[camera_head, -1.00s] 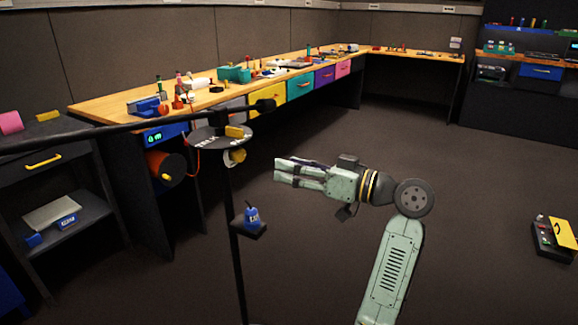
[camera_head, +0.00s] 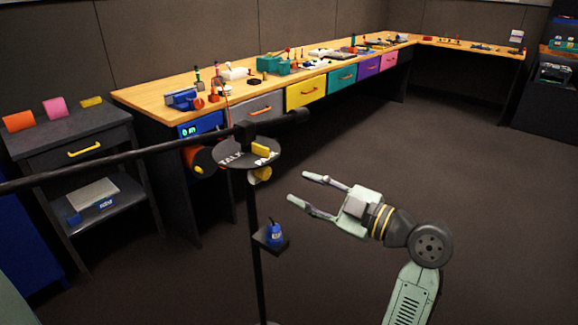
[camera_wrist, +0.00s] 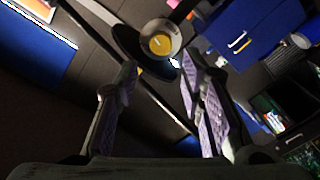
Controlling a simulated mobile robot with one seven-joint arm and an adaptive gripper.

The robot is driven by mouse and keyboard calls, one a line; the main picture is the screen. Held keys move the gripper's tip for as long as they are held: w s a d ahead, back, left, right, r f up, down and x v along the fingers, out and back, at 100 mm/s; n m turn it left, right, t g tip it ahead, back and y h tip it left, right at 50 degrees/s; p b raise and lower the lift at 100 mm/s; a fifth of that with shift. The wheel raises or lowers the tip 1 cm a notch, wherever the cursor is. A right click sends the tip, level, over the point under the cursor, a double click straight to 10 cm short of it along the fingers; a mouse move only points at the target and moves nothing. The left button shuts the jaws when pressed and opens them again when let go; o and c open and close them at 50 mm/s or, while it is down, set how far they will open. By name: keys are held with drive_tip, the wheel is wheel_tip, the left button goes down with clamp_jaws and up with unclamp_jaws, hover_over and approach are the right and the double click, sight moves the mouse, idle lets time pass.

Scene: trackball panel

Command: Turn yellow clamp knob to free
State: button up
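A yellow knob (camera_head: 260,174) sits just under a dark round plate (camera_head: 232,156) on a black stand. A yellow block (camera_head: 263,150) lies on top of the plate, beside white lettering that reads TALK and, partly covered, what looks like PARK. My gripper (camera_head: 298,187) is open and empty, to the right of the stand and apart from the knob. In the wrist view, a round yellow-faced knob (camera_wrist: 160,44) with a pale rim shows beyond and between the fingertips of my gripper (camera_wrist: 158,75). I cannot read any clamp marking.
A black boom (camera_head: 120,161) runs left from the stand. A small shelf with a blue bottle (camera_head: 275,234) juts out below the plate. The workbench (camera_head: 150,96) with coloured drawers (camera_head: 306,92) stands behind. The floor (camera_head: 480,200) to the right is clear.

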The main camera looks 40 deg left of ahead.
sight(267, 174)
drive_tip(key=a+p, duration=0.2)
drive_tip(key=a, duration=0.6)
drive_tip(key=shift+a+r+p, duration=0.1)
drive_tip(key=shift+a+p, duration=0.3)
drive_tip(key=shift+a, duration=0.7)
drive_tip(key=shift+c, duration=0.2)
clamp_jaws()
